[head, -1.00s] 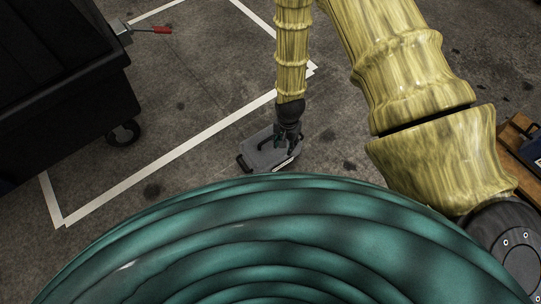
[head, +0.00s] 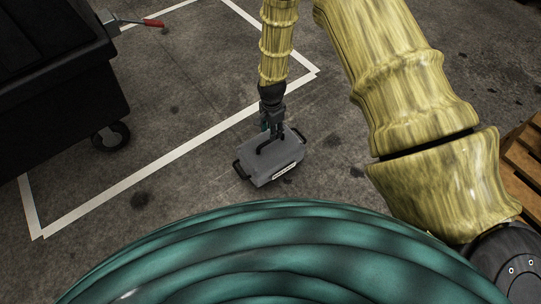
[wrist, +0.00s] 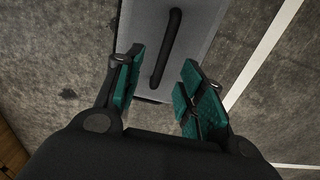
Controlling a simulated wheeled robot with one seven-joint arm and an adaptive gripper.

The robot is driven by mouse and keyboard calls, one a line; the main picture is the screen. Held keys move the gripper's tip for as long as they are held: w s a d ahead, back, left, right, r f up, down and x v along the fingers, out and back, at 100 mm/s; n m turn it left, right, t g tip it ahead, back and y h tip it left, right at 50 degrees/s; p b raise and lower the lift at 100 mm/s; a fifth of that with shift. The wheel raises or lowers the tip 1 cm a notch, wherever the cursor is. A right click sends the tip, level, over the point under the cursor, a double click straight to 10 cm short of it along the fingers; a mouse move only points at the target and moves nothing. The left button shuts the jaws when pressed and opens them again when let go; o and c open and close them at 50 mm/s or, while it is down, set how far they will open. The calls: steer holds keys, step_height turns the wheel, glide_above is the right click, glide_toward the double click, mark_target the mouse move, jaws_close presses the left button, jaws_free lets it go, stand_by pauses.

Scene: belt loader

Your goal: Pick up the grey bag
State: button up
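The grey bag (head: 273,162) lies on the concrete floor in the middle of the head view, with a dark handle on top and dark handles at its ends. It also shows at the top of the wrist view (wrist: 190,60). My gripper (head: 271,133) is over the bag's far edge in the head view. In the wrist view my gripper (wrist: 158,92) is open, its green pads apart, with nothing between them that I can see held. The bag's top handle (wrist: 167,48) runs ahead of the gap between the pads. I cannot tell the height of the fingertips above it.
A black wheeled bin (head: 60,110) stands at the left, with a red-handled lever (head: 152,23). White tape lines (head: 150,183) mark the floor behind the bag. A wooden pallet (head: 524,165) is at the right edge. Floor around the bag is clear.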

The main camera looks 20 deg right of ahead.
mark_target(271, 151)
step_height(271, 151, down, 3)
steer(key=shift+f+b, duration=0.15)
steer(key=shift+b, duration=0.25)
steer(key=shift+w+a+f+b, duration=0.1)
steer(key=shift+f+b, duration=0.7)
steer(key=shift+f, duration=0.5)
steer(key=shift+w+a+f+b, duration=0.1)
steer(key=shift+f+b, duration=0.7)
steer(key=shift+f, duration=0.5)
steer(key=shift+c, duration=0.3)
jaws_close()
steer(key=shift+r, duration=0.1)
